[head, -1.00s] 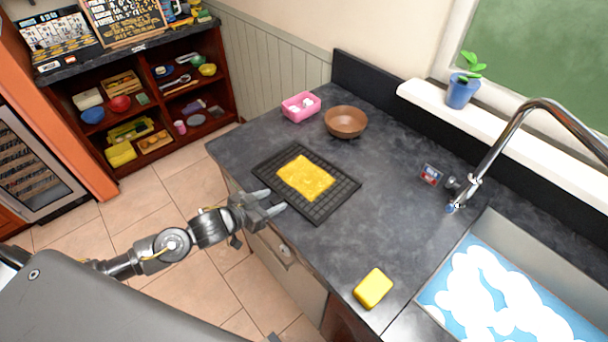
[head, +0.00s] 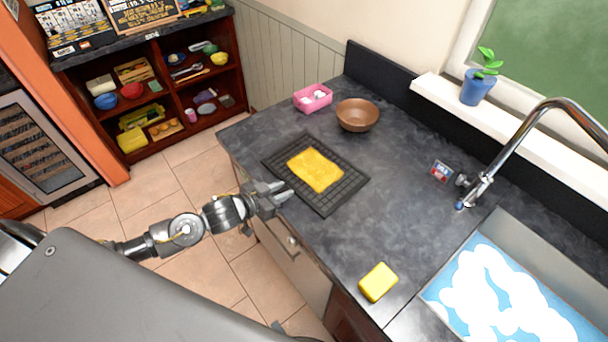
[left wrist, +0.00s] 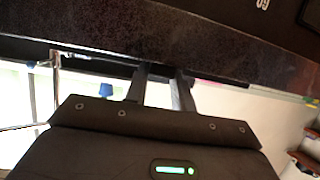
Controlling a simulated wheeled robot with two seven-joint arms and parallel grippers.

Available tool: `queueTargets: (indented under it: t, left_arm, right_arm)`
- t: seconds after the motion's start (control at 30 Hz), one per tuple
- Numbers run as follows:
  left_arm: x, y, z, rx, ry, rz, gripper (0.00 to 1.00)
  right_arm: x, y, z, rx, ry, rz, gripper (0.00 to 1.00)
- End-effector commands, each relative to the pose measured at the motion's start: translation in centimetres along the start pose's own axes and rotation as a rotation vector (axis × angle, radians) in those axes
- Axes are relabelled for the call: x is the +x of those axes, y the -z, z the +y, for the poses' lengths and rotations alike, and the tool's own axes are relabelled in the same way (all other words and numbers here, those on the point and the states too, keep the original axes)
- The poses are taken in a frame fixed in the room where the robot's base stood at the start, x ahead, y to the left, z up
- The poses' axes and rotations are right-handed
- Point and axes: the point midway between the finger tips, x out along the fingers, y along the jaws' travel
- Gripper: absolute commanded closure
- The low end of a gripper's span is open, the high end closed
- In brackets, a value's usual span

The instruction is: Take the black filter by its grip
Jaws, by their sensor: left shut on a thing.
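The black filter (head: 343,192) is a flat dark grid lying on the grey counter, with a yellow cloth (head: 315,170) on its middle. My left gripper (head: 286,190) is at the filter's near-left edge, over the counter's front edge. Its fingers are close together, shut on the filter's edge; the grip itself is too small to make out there. In the left wrist view the two fingers (left wrist: 162,78) point up at a dark band, and the held part is hard to see. My right gripper is not in view.
A yellow sponge (head: 378,282) lies near the counter's front edge, left of the sink (head: 440,275). A brown bowl (head: 357,115) and a pink box (head: 313,98) stand behind the filter.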

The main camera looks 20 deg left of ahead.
Motion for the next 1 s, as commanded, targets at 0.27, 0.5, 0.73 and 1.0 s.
queueTargets:
  t: [0.27, 0.5, 0.73, 1.0]
  left_arm:
    - [-0.3, 0.9, 0.0, 0.002, -0.001, 0.004, 1.0]
    - [-2.9, 4.3, 1.5, 0.001, -0.004, 0.006, 1.0]
    - [-7.1, 7.2, 5.3, -0.003, -0.006, 0.004, 1.0]
    - [-11.0, 9.0, 9.1, -0.01, -0.004, -0.002, 1.0]
  right_arm:
    - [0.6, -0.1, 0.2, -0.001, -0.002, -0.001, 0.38]
    - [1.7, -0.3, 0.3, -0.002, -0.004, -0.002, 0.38]
    - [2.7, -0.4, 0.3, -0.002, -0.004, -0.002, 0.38]
    - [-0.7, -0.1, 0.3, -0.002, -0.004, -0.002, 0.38]
